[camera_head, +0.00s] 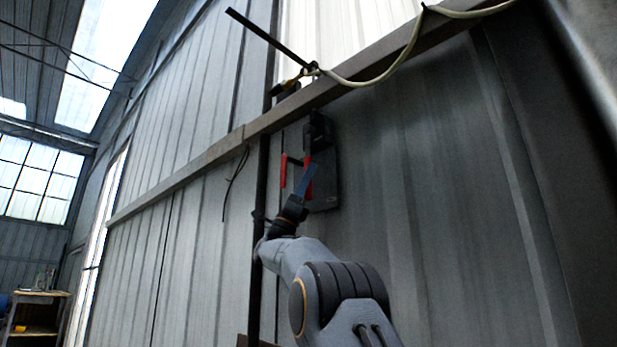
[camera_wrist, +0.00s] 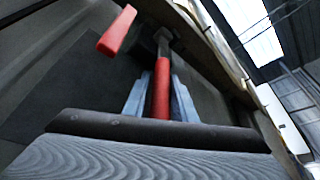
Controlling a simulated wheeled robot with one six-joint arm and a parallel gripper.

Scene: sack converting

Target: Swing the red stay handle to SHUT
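A red stay handle is mounted on a dark plate (camera_head: 325,178) on the corrugated metal wall. In the head view, one red bar (camera_head: 283,170) stands at the left and more red shows behind my gripper. My gripper (camera_head: 308,172) reaches up to it with blue fingers. In the wrist view, a red bar (camera_wrist: 161,85) of the stay handle runs between the fingers of my gripper (camera_wrist: 161,80), which lie close against both sides. A second red piece (camera_wrist: 117,30) shows at upper left, apart from the fingers. No SHUT marking is readable.
A grey rail (camera_head: 200,160) crosses the wall diagonally just above the plate. A pale cable (camera_head: 385,75) and a dark rod (camera_head: 265,33) are above it. A dark vertical post (camera_head: 257,290) stands left of my arm. A wooden table (camera_head: 38,295) is far left.

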